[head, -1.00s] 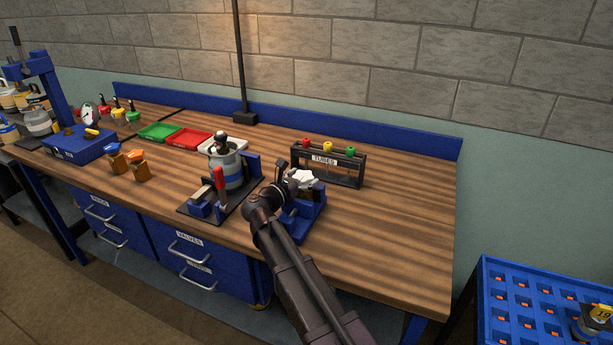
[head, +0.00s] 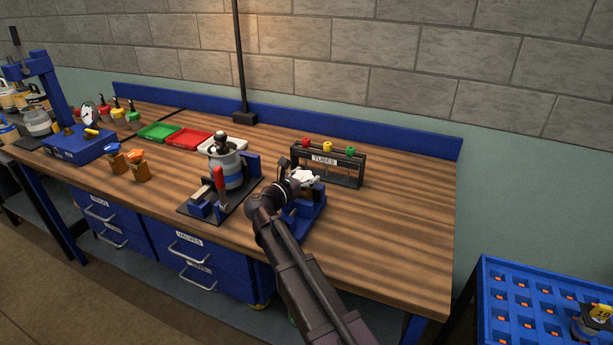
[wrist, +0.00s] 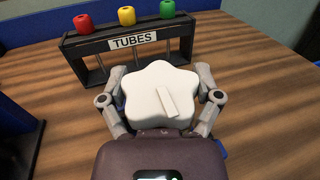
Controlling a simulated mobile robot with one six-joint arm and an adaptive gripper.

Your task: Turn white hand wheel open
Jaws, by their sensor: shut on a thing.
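The white hand wheel (wrist: 150,85) is a lobed white knob with a raised bar on its face, large in the middle of the wrist view. In the head view the white hand wheel (head: 303,177) shows partly behind my arm, above a blue stand (head: 312,217). My gripper (wrist: 162,97) has one grey finger on each side of the wheel, shut on it. In the head view my gripper (head: 288,184) is at the wheel, and its fingers are mostly hidden there. The bar on the wheel slants slightly in the wrist view.
A black rack labelled TUBES (head: 338,172) with red, yellow and green tops stands close behind the wheel. A black plate (head: 190,209) with a grey canister (head: 228,172) and red handle is to the left. The wooden bench (head: 400,220) is clear at right.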

